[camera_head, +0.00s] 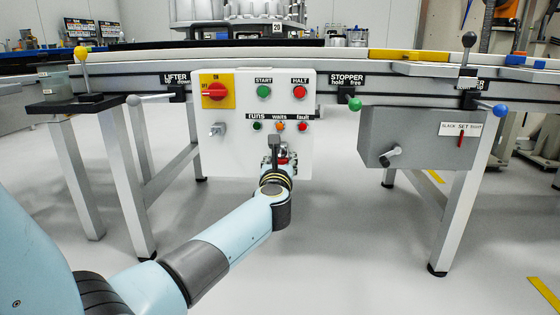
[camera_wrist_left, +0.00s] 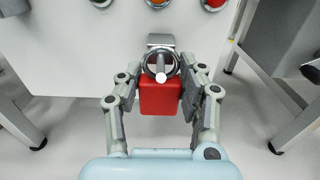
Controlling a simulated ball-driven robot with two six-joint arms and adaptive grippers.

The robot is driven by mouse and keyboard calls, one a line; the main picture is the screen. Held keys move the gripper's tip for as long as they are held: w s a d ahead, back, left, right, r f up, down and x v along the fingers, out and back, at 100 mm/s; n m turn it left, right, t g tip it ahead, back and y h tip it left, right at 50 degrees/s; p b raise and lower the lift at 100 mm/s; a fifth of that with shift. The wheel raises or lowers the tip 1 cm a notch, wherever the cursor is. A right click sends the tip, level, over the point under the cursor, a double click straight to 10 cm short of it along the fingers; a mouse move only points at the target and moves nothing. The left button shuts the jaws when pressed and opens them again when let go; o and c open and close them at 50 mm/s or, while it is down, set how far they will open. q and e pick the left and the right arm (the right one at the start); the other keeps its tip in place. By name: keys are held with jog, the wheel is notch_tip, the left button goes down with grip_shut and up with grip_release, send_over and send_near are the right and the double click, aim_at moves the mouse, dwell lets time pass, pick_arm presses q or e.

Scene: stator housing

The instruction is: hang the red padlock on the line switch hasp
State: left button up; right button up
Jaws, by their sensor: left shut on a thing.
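The red padlock (camera_wrist_left: 160,95) shows in the left wrist view as a red block with a silver shackle (camera_wrist_left: 148,66) above it. My left gripper (camera_wrist_left: 161,101) is shut on its body, one finger on each side. The shackle appears around a silver peg (camera_wrist_left: 161,76) on a small bracket (camera_wrist_left: 160,40) on the white panel, below the lamps. In the head view my left gripper (camera_head: 277,160) is at the panel's lower right and mostly hides the padlock. A grey metal hasp (camera_head: 217,129) sits at the panel's left, below the red line switch (camera_head: 215,91). My right gripper is out of view.
The white panel (camera_head: 240,150) carries a green START button (camera_head: 264,92), a red HALT button (camera_head: 299,92) and a row of lamps (camera_head: 280,126). A grey box with a handle (camera_head: 392,156) hangs to the right. Free room lies between panel and box.

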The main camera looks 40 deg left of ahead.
pick_arm(q)
jog(key=shift+s+d, duration=0.1)
jog(key=shift+p+v, duration=0.4)
jog(key=shift+v, duration=1.15)
jog(key=shift+s, duration=0.1)
jog(key=shift+s+d, duration=0.1)
jog(key=shift+s, duration=0.1)
jog(key=p+v, duration=0.1)
jog(key=v, duration=0.4)
jog(key=shift+s+d+r, duration=0.15)
jog(key=shift+s+r, duration=0.05)
jog(key=shift+s, duration=0.1)
